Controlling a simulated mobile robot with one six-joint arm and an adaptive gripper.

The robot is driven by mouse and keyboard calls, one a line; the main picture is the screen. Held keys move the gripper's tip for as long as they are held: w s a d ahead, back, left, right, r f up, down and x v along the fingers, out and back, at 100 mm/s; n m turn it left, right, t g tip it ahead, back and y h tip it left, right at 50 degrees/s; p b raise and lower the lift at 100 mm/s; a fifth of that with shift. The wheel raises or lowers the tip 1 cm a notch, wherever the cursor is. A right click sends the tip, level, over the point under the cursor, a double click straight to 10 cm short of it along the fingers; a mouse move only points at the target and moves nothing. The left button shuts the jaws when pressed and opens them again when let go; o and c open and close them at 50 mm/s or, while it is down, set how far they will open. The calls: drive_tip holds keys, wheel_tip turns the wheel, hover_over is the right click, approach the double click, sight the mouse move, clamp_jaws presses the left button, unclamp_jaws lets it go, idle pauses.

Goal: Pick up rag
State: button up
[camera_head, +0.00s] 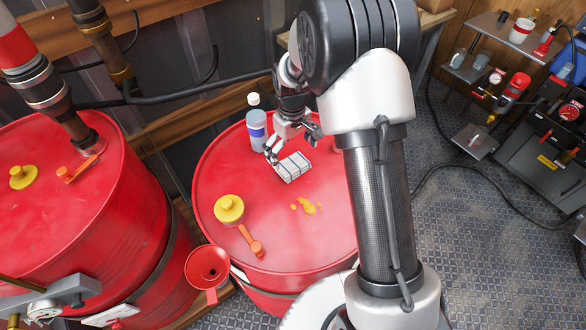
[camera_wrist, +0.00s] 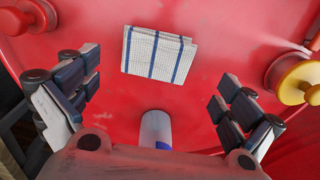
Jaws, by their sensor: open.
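The rag (camera_head: 293,166) is a folded white cloth with dark stripes, lying flat on the red drum top. In the wrist view the rag (camera_wrist: 158,55) shows blue stripes and lies ahead of my gripper, between the lines of its fingers. My gripper (camera_head: 292,146) is just above the drum at the rag's far side. The rag is not touched in the wrist view.
A bottle with a blue label (camera_head: 256,124) stands close left of my gripper. A yellow cap (camera_head: 229,208), an orange tool (camera_head: 251,242) and a yellow spill (camera_head: 306,206) are on the drum (camera_head: 283,232). A red funnel (camera_head: 207,268) is near its front left. Another red drum (camera_head: 90,230) stands left.

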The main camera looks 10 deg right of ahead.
sight(293, 164)
drive_tip(key=f+b, duration=0.1)
drive_tip(key=f, duration=0.2)
drive_tip(key=f+b, duration=0.1)
drive_tip(key=f, duration=0.2)
drive_tip(key=shift+w+d, duration=0.2)
drive_tip(key=shift+r, duration=0.1)
drive_tip(key=shift+c, duration=0.4)
drive_tip(key=c, duration=0.8)
